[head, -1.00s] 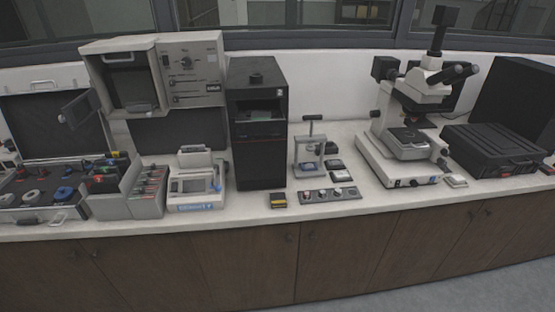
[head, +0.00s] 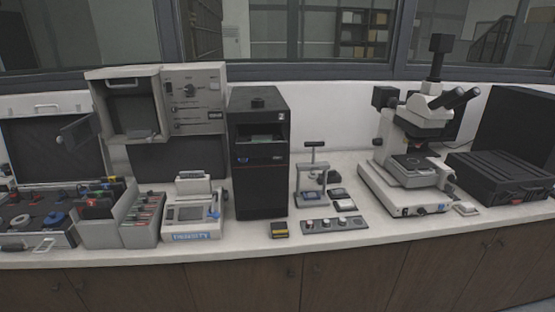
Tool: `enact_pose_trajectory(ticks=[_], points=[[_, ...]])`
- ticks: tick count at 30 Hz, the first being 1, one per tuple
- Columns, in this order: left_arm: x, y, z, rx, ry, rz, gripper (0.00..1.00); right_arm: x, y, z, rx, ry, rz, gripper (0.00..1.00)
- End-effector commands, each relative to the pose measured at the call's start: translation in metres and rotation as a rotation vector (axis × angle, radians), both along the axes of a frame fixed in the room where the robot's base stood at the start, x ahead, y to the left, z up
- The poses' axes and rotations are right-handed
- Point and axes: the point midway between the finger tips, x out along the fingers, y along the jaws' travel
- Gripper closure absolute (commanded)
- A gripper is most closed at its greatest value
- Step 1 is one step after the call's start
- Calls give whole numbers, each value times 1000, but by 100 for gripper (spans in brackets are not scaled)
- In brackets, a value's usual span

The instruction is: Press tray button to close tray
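A black tower device (head: 262,185) stands upright in the middle of the counter. A small press with a T-shaped handle (head: 313,165) stands to the right of the tower. Neither of my grippers is in view.
On the counter (head: 400,228) stand a microscope (head: 413,150) and a black case (head: 500,177) at right. A small yellow-black box (head: 279,229) sits before the tower.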

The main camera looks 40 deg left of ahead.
Motion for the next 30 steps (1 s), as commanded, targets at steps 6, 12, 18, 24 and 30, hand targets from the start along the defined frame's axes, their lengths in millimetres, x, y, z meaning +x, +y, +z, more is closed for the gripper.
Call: enact_pose_trajectory(ticks=[6,12,18,24,30], points=[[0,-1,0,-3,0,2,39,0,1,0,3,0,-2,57],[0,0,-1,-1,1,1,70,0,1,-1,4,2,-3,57],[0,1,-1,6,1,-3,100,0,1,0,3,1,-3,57],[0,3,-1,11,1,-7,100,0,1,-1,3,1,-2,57],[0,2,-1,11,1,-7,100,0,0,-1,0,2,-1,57]])
